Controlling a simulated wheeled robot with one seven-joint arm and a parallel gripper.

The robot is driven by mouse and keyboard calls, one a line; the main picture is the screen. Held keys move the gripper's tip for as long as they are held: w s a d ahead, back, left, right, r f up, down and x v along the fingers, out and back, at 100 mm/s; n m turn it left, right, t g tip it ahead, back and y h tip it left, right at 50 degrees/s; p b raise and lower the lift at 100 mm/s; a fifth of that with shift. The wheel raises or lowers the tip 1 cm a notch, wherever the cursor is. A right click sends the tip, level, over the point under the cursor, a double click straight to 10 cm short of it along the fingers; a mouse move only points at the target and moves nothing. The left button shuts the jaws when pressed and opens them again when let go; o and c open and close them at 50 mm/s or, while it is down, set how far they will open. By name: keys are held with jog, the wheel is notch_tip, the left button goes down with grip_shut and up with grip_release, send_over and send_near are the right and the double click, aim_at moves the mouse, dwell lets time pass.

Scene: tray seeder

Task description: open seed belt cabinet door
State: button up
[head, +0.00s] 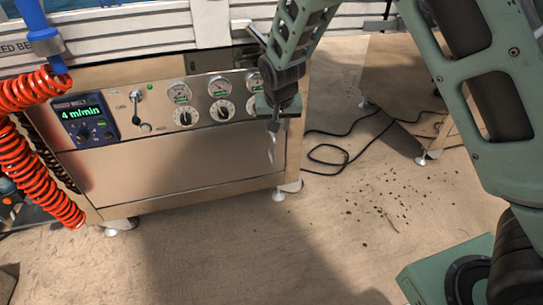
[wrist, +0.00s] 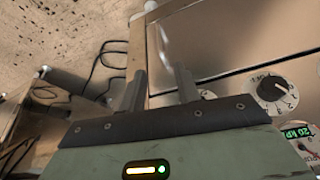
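The seed belt cabinet is a steel box, and its closed door (head: 170,168) is the plain lower front panel, also seen in the wrist view (wrist: 225,35). A slim, pale upright handle (head: 271,150) is near the door's right end. In the wrist view the handle (wrist: 165,45) shows beyond my fingers, roughly in line with the gap between them. My gripper (head: 276,124) is just above the handle, in front of the right end of the dial panel. In the wrist view my gripper's (wrist: 161,73) two dark fingers stand apart with nothing between them. I see no contact with the handle.
Above the door is a panel with a display (head: 84,120), several dials (head: 219,111) and a small lever (head: 138,98). Red coiled hoses (head: 30,165) hang at the left. A black cable (head: 330,152) lies right of the cabinet. The floor in front is clear.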

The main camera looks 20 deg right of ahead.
aim_at(275, 150)
jog(key=b+x, duration=0.8)
jog(key=x, duration=0.9)
jog(key=shift+d+f, duration=0.1)
jog(key=shift+f, duration=0.05)
jog(key=shift+c, duration=0.2)
grip_shut()
